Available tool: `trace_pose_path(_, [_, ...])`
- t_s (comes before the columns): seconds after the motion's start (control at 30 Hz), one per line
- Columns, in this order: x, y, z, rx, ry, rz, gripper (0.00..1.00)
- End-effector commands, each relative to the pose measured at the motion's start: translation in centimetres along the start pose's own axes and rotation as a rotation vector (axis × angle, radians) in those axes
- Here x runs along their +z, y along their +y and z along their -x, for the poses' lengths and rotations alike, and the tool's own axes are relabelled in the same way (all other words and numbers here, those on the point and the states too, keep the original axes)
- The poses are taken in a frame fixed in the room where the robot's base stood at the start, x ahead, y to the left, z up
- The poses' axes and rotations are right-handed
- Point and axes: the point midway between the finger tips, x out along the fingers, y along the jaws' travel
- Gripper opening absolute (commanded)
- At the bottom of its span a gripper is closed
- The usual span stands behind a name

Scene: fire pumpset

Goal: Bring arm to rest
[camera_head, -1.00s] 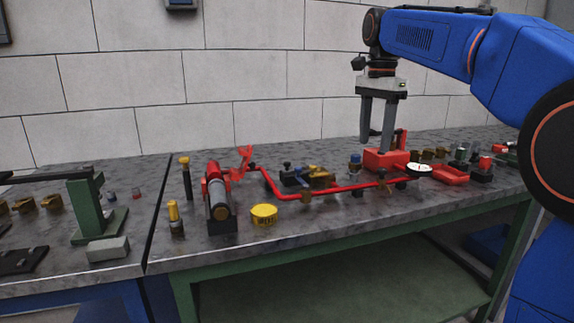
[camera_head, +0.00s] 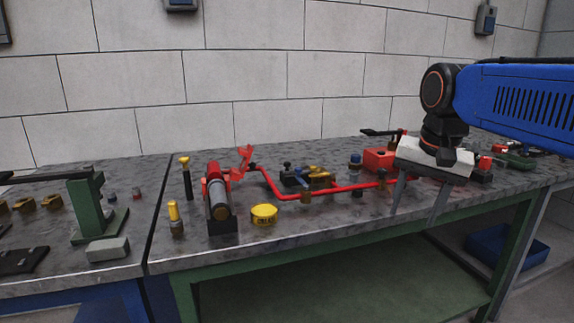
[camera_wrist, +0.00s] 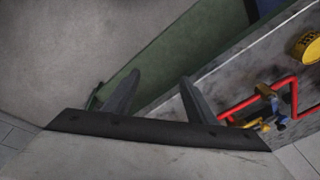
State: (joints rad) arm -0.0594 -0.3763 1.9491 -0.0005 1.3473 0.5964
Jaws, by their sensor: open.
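My gripper (camera_head: 418,200) hangs at the front right of the workbench (camera_head: 300,240) in the head view, fingers pointing down and spread apart with nothing between them. It hides part of the bench's right side. In the wrist view, my gripper's two dark fingers (camera_wrist: 152,95) stand apart over the bench's green frame (camera_wrist: 130,90) and front edge. My blue arm reaches in from the right of the head view.
A red pipe (camera_head: 330,190) runs along the bench to beside my gripper. A red block (camera_head: 380,159) stands behind it. A red cylinder assembly (camera_head: 217,190) and a yellow round tin (camera_head: 264,214) are farther left. A blue bin (camera_head: 505,248) sits below at right.

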Motion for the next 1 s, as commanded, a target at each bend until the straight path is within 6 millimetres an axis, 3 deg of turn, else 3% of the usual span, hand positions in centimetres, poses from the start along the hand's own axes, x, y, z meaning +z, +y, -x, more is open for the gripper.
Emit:
trace_pose_path(0.4, [10.2, 8.2, -9.0, -0.039, 0.121, 0.353, 0.51])
trace_pose_path(0.6, [13.8, 10.8, -13.0, -0.041, 0.170, 0.484, 0.51])
trace_pose_path(0.8, [15.1, 11.8, -14.7, -0.039, 0.192, 0.539, 0.51])
trace_pose_path(1.0, [15.2, 11.8, -14.7, -0.039, 0.192, 0.540, 0.51])
